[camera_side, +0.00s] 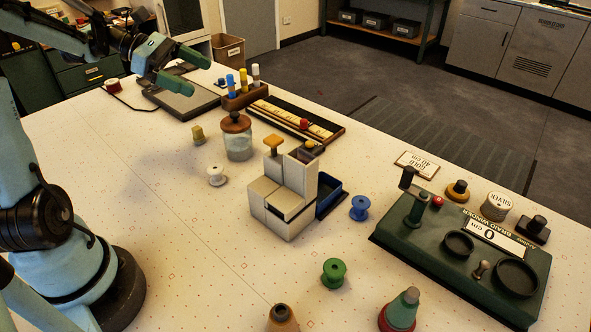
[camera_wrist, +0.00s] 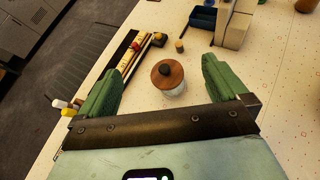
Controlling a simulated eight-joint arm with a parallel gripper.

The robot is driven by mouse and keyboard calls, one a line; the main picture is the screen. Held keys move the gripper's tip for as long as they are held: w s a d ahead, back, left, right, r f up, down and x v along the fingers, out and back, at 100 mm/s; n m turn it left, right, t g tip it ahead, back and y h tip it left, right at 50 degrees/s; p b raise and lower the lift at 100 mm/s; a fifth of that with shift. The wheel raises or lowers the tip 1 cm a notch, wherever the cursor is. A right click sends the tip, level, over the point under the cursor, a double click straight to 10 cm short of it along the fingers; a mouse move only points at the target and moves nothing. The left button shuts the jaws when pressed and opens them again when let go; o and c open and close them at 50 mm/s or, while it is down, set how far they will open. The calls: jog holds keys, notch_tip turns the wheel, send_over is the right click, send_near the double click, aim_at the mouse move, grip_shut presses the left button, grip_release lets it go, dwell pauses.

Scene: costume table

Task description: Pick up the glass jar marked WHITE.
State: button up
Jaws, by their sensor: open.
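A glass jar (camera_side: 238,148) with a round wooden lid and dark knob stands upright on the white table, left of a grey block stand. Its contents look pale; I cannot read any WHITE mark on it. In the wrist view the jar (camera_wrist: 172,90) is seen from above, lid foremost, in the gap between my fingers. My gripper (camera_side: 198,75) is open and empty, raised above the table at the upper left of the side view, apart from the jar. Both green fingers also show in the wrist view.
The table's left front is clear.

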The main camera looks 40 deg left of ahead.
jog(key=a+n, duration=0.1)
jog(key=a, duration=0.2)
jog(key=t, duration=0.1)
send_near(251, 141)
jog(key=shift+w+a+f+n+h, duration=0.1)
jog(key=shift+w+f+n+h, duration=0.15)
jog(key=shift+w, duration=0.2)
jog(key=shift+w+f+n+h, duration=0.1)
jog(key=shift+w+f+h, duration=0.05)
jog(key=shift+w+f, duration=0.25)
jog(key=shift+f+x, duration=0.2)
jog(key=shift+x, duration=2.45)
jog(key=shift+c, duration=0.2)
jog(key=shift+r, duration=0.1)
jog(key=c, duration=1.5)
